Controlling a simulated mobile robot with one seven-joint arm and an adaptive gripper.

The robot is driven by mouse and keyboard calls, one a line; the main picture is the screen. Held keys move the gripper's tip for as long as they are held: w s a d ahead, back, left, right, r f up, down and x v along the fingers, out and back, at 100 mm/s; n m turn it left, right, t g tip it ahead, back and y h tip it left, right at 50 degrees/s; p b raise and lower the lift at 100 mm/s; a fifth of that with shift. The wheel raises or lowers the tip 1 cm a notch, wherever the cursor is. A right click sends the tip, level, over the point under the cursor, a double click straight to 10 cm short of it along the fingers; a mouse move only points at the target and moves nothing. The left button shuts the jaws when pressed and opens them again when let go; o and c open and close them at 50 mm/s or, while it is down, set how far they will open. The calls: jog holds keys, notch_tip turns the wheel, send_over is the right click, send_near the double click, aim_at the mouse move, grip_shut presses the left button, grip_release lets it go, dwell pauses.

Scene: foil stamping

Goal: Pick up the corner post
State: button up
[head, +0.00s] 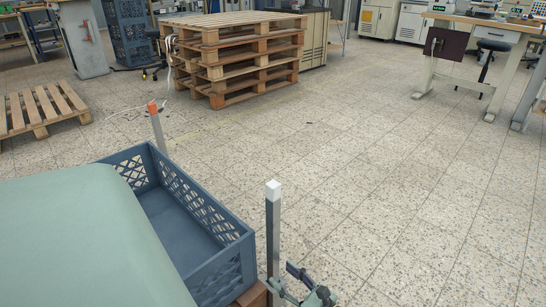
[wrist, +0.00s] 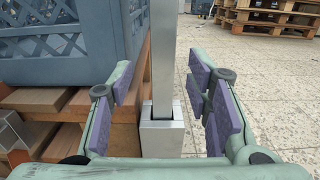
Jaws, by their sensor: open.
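A grey metal corner post with a white cap (head: 273,225) stands upright at the near right corner of the blue crate. In the wrist view the post (wrist: 163,60) rises from a square metal socket (wrist: 162,135). My gripper (head: 303,288) is at the bottom edge of the head view, low beside the post. In the wrist view my gripper (wrist: 163,82) is open, with purple pads left and right of the post and gaps on both sides. I cannot tell how deep the post sits between the pads. A second post with an orange cap (head: 157,130) stands at the crate's far corner.
The blue crate (head: 243,262) is close left of the post, on a wooden pallet (wrist: 125,112). A stack of pallets (head: 235,60) stands farther back, and another pallet (head: 40,129) lies at left. The tiled floor (head: 400,190) to the right is clear.

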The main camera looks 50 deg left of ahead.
aim_at(276, 270)
jog(key=a, duration=0.2)
jog(key=a+b, duration=0.1)
jog(key=a, duration=0.1)
jog(key=shift+s+a+f, duration=0.1)
jog(key=shift+f, duration=0.25)
jog(key=shift+a, duration=0.55)
jog(key=shift+c, duration=0.4)
grip_shut()
jog(key=shift+r, duration=0.1)
